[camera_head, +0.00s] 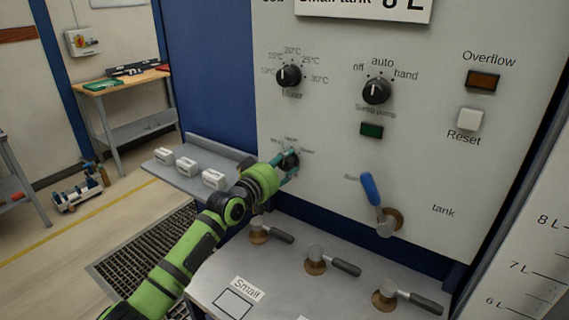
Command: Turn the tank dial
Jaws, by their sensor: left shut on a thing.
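My left gripper (284,166) is shut on a small dark dial (292,158) at the lower left of the light grey panel (330,130). The green arm reaches it from below left. The gripper hides part of the dial and some of the small labels around it, so its pointer cannot be read. Another dial, marked from 10°C to 30°C (289,76), sits above with its white mark pointing up. The sump pump dial (376,91) has labels off, auto and hand. My right gripper is not in view.
A blue-handled lever (371,190) sticks out of the panel near the word tank. Several grey-handled valves (318,261) stand on the bench below. White boxes (186,166) sit on a side shelf.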

